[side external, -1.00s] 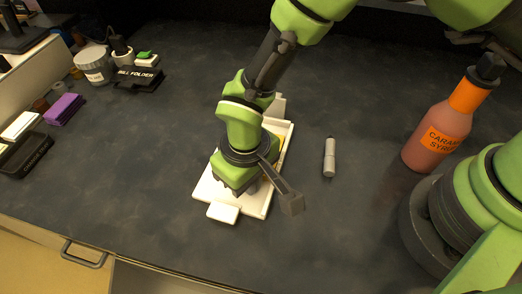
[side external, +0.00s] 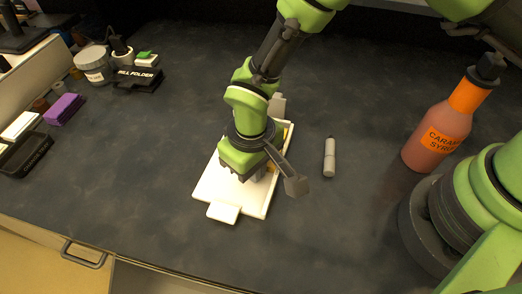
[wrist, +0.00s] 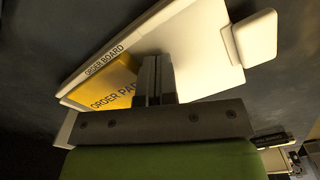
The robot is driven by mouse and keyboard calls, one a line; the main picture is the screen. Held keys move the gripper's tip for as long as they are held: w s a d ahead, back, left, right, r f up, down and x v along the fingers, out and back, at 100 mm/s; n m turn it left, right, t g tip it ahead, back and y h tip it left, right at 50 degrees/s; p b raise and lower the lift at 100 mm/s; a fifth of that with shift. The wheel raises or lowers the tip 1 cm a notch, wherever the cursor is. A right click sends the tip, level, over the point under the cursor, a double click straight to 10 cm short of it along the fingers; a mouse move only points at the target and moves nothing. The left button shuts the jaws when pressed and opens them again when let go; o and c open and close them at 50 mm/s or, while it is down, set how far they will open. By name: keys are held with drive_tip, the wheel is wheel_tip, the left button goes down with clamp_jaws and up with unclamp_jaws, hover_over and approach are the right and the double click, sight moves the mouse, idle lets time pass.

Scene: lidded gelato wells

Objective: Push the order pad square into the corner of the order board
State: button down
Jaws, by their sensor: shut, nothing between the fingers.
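The white order board (side external: 212,191) lies on the counter with a raised rim along its sides. The yellow order pad (wrist: 112,86) lies on it beside the rim lettered ORDER BOARD in the wrist view. In the side external view only a yellow sliver of the pad (side external: 285,133) shows behind my arm. My gripper (side external: 243,178) is shut and empty, low over the board. In the wrist view its fingers (wrist: 154,72) are at the pad's right end, apparently against it; contact is not certain. The pad's lower part and far corner are partly hidden by my gripper.
A grey-white marker (side external: 329,158) lies right of the board. A caramel syrup bottle (side external: 440,135) stands farther right.

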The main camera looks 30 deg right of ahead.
drive_tip(key=shift+w+d, duration=0.5)
drive_tip(key=shift+d, duration=0.05)
drive_tip(key=shift+s+a, duration=0.25)
drive_tip(key=shift+r, duration=3.5)
